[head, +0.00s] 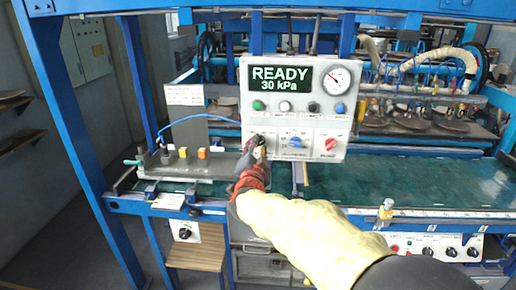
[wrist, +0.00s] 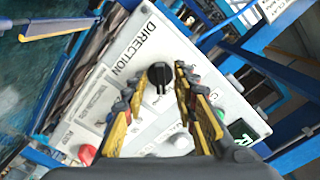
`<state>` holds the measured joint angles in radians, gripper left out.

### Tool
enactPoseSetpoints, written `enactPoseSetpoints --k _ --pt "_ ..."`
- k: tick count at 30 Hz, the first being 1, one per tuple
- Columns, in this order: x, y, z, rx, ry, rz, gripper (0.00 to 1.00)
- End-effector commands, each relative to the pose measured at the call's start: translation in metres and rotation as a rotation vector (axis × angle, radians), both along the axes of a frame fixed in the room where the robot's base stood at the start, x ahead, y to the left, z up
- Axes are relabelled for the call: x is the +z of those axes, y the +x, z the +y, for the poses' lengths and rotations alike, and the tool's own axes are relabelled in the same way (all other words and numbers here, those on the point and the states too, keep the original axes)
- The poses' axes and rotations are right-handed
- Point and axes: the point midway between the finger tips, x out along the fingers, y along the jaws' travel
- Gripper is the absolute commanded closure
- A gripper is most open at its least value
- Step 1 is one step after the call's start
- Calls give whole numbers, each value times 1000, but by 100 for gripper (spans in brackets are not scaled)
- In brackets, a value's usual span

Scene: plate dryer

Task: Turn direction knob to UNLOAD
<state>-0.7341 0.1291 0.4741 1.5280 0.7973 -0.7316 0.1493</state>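The direction knob (wrist: 161,74) is a small black knob on the white control panel (head: 240,110), beside the printed word DIRECTION. In the wrist view it lies between the tips of my gripper (wrist: 157,82), with a visible gap on each side. The two yellow and black fingers are apart and hold nothing. In the head view my gripper (head: 256,147) is at the lower left of the panel and hides the direction knob. The knob's position labels are too small or hidden to read.
The panel carries a display (head: 280,78) reading READY 30 kPa, a pressure gauge (head: 333,75), a row of buttons, a blue knob (head: 296,142) and a red knob (head: 331,144). A green work table (head: 410,185) stretches to the right. A blue frame post (head: 65,115) stands at left.

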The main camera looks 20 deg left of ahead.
Motion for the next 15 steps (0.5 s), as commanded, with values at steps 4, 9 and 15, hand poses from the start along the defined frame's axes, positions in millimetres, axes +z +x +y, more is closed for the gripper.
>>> enactPoseSetpoints --k 4,9,15 --pt "1 -13 -2 1 1 0 72" --pt "1 -44 -9 4 0 -1 72" --pt "0 -82 -19 3 0 0 72"
